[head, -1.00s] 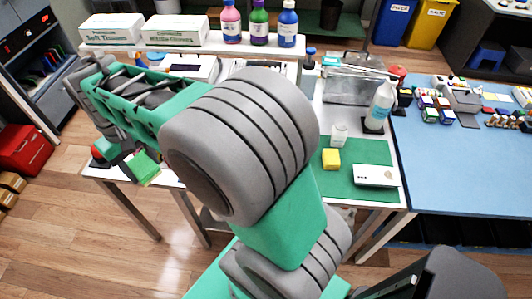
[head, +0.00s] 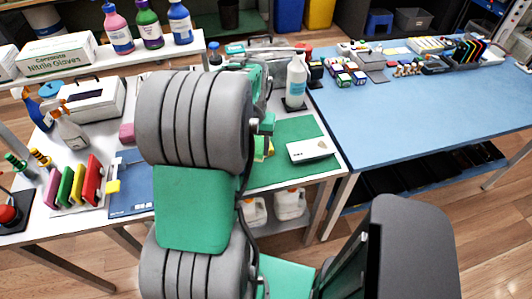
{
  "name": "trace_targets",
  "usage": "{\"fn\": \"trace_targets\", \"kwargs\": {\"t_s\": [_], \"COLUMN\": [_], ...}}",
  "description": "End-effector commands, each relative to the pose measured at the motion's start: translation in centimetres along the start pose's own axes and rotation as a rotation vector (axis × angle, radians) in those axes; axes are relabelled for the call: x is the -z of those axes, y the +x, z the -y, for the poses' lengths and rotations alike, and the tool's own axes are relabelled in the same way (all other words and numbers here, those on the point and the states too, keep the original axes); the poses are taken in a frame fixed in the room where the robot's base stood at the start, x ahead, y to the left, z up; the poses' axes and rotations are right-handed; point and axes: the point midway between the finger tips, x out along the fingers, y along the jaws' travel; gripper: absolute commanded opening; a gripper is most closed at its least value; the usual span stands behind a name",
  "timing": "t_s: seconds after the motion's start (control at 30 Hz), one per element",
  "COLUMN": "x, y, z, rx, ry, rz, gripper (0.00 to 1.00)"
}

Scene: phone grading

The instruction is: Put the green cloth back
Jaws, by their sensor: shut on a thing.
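My gripper (head: 258,127) is mostly hidden behind my grey and green arm, above the left edge of the green mat (head: 290,128). It is shut on the green cloth (head: 268,122), of which only a small green piece shows at the arm's right side. A yellow block (head: 269,148) shows partly behind the arm, on the mat. The white phone box (head: 312,150) lies on the mat to the right, apart from the gripper.
Upright coloured pads (head: 72,183) stand in a rack at the left of the white table, with a spray bottle (head: 68,127) behind. The blue table (head: 410,110) at right has free room in front.

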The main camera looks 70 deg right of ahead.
Motion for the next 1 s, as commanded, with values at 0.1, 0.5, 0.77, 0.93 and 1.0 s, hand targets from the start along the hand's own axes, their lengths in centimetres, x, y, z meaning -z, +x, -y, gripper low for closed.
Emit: {"fn": "trace_targets", "kwargs": {"t_s": [0.1, 0.5, 0.77, 0.93, 1.0], "x": [0.1, 0.2, 0.1, 0.2, 0.2], "y": [1.0, 4.0, 7.7, 9.3, 9.6], "z": [-3.3, -4.1, -4.1, -4.1, -4.1], "rx": [0.0, 0.0, 0.0, 0.0, 0.0], "ry": [0.084, 0.106, 0.105, 0.105, 0.105], "rz": [0.002, 0.0, 0.001, 0.0, 0.0], "gripper": [0.19, 0.19, 0.19, 0.19, 0.19]}}
